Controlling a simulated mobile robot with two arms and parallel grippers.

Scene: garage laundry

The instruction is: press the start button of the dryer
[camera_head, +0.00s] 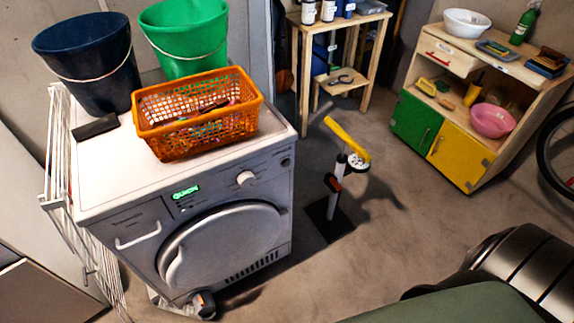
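The dryer (225,240) is a white front-loading machine on the left, with a round door (228,245) that looks shut. Its front panel carries a small display with lit green text (186,193), a pale round knob (245,178) and a small dark round button (285,162) at the right end. Small marks sit below the display. I cannot read any label that names the start button. The panel is unobstructed. Neither of my grippers can be made out in this view.
An orange basket (190,146), a dark blue bucket (88,75) and a green bucket (186,45) stand on the dryer. A bicycle pump-like stand with a yellow handle (345,138) stands right of it. A small grey-orange object (203,304) lies at its foot. Open floor lies in front.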

